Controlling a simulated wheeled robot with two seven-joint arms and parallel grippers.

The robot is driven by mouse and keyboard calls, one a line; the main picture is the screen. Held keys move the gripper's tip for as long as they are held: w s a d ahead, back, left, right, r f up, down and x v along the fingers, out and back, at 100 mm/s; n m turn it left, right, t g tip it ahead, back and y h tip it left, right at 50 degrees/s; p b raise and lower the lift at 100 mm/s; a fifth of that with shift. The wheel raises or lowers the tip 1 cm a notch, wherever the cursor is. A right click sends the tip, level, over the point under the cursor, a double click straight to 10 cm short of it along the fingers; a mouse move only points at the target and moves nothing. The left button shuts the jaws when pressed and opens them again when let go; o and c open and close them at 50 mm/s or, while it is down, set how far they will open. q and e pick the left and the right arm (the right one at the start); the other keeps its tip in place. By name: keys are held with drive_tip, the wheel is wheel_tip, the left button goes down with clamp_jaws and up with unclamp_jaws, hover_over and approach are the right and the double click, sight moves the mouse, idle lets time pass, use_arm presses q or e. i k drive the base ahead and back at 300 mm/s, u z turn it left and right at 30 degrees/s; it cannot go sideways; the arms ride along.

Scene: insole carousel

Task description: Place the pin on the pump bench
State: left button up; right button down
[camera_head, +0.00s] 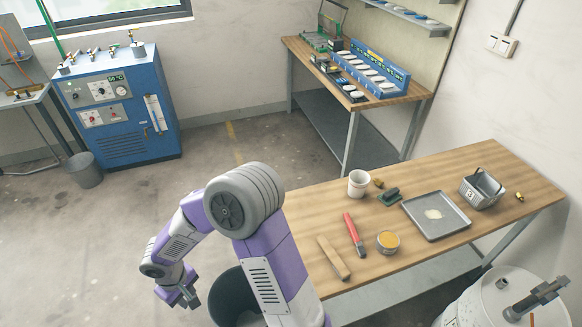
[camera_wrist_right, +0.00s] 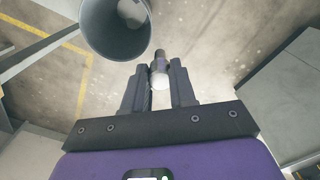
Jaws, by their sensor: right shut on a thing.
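In the right wrist view, the pin (camera_wrist_right: 159,66), a short grey metal piece with a pale rounded end, sits between the fingertips of my right gripper (camera_wrist_right: 160,88). The gripper is shut on it, above the concrete floor. In the head view, a purple and grey arm reaches down to the left, with its gripper (camera_head: 183,294) low over the floor; I take it as my right one. The pin is too small to tell there. My left gripper does not show. No bench is marked as the pump bench; a blue cabinet with gauges and valves (camera_head: 120,105) stands at the back left.
The near wooden table (camera_head: 440,172) holds a tray, cup and tools. A far wooden table (camera_head: 411,97) carries a blue rack. Open floor lies left of the arm.

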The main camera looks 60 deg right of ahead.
sight(406, 238)
drive_tip(key=k, duration=2.3)
drive_tip(key=z, duration=1.45)
drive_tip(key=i, duration=1.65)
drive_tip(key=u, duration=0.05)
